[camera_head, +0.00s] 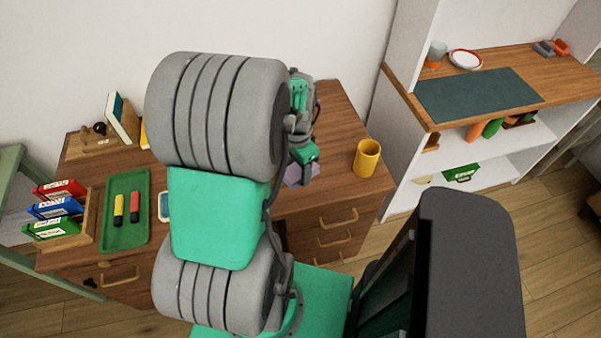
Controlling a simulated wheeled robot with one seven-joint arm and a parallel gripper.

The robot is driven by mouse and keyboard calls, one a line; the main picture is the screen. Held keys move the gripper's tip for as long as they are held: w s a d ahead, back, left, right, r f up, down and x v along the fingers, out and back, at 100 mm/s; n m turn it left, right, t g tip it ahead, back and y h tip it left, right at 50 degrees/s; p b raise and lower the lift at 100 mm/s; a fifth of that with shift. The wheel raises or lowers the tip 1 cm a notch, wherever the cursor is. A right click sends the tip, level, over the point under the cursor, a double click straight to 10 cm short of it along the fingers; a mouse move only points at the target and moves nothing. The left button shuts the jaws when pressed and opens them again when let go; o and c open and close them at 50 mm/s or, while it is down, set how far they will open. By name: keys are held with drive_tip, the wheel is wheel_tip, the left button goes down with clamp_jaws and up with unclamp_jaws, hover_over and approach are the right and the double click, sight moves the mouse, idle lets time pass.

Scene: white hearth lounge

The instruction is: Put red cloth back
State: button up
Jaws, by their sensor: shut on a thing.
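My gripper (302,163) is at the right part of the wooden desk, behind my large grey and green arm. It is shut on a small purple thing (299,175), seen at its fingertips close to the desk top. Whether this thing touches the desk I cannot tell. I see no cloth that is clearly red; my arm hides the middle of the desk.
On the desk (338,122), a yellow mug (367,158) stands right of my gripper. A green tray (125,232) with two markers and a rack of binders (57,207) are at left. A white shelf (408,145) with a dark mat (476,95) stands at right.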

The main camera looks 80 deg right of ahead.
drive_tip(key=d+f, duration=0.1)
drive_tip(key=f, duration=0.1)
drive_tip(key=d+f, duration=0.1)
drive_tip(key=d, duration=0.1)
drive_tip(key=d+f, duration=0.2)
drive_tip(key=shift+w+f, duration=0.35)
drive_tip(key=shift+w, duration=0.05)
drive_tip(key=f, duration=0.2)
drive_tip(key=f+p, duration=0.1)
drive_tip(key=shift+d+f, duration=0.2)
drive_tip(key=shift+d, duration=0.05)
drive_tip(key=shift+f, duration=0.1)
drive_tip(key=shift+f, duration=0.15)
drive_tip(key=o, duration=1.3)
